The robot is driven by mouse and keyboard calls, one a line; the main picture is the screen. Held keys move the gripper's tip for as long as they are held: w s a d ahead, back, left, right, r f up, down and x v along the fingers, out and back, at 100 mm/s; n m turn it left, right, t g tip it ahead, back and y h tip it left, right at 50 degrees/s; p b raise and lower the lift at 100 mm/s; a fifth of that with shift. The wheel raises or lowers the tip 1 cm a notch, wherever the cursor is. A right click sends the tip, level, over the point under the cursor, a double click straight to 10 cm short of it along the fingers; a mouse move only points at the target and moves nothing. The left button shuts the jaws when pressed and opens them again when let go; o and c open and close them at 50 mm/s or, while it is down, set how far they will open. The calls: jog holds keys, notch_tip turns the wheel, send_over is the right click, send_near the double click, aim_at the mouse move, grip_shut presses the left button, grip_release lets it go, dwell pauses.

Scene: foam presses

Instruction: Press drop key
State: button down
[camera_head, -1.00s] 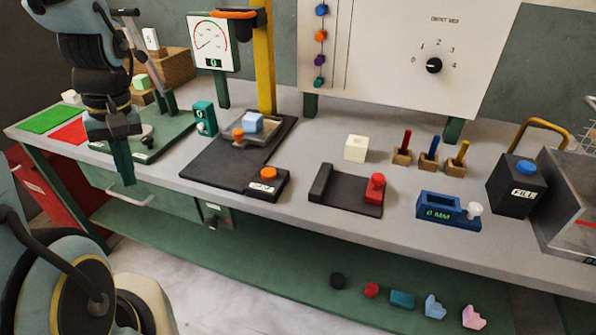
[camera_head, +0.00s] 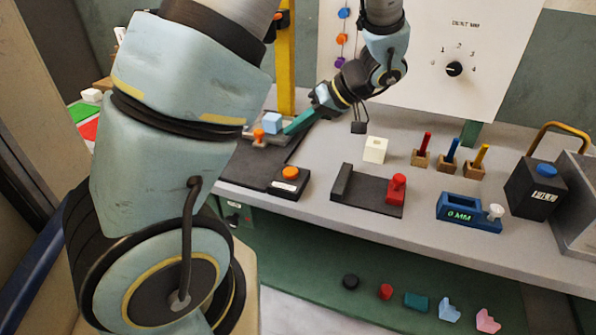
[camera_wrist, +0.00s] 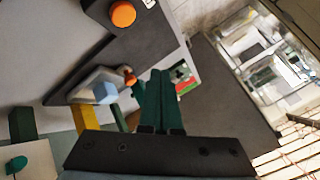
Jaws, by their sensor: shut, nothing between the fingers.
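An orange round button (camera_head: 291,173) sits on a black box (camera_head: 284,186) at the front corner of a dark press base (camera_head: 245,172). Its white label is too small to read surely. The button also shows at the top of the wrist view (camera_wrist: 123,14). My gripper (camera_head: 288,131) has its green fingers shut and empty, above the back of the base, beside a blue cube (camera_head: 271,123) on a small plate. The gripper is apart from the orange button, behind it in the head view. In the wrist view the fingers (camera_wrist: 158,76) lie together.
A yellow post (camera_head: 286,70) stands behind the base. An orange knob (camera_head: 259,135) is by the blue cube. To the right are a cream block (camera_head: 375,149), a red-knobbed black fixture (camera_head: 397,188), a blue gauge (camera_head: 462,212) and a black box with a blue button (camera_head: 544,170).

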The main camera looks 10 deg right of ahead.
aim_at(295, 173)
notch_tip(295, 173, down, 8)
jog(key=b, duration=0.5)
jog(key=shift+f, duration=0.45)
jog(key=shift+b, duration=0.3)
dwell(1.5)
jog(key=shift+f+b, duration=0.4)
jog(key=shift+b, duration=0.15)
jog(key=shift+f+b, duration=0.5)
dwell(0.7)
jog(key=shift+r, duration=0.1)
jog(key=shift+r+p, duration=0.5)
jog(key=shift+r, duration=0.35)
jog(key=shift+r, duration=0.1)
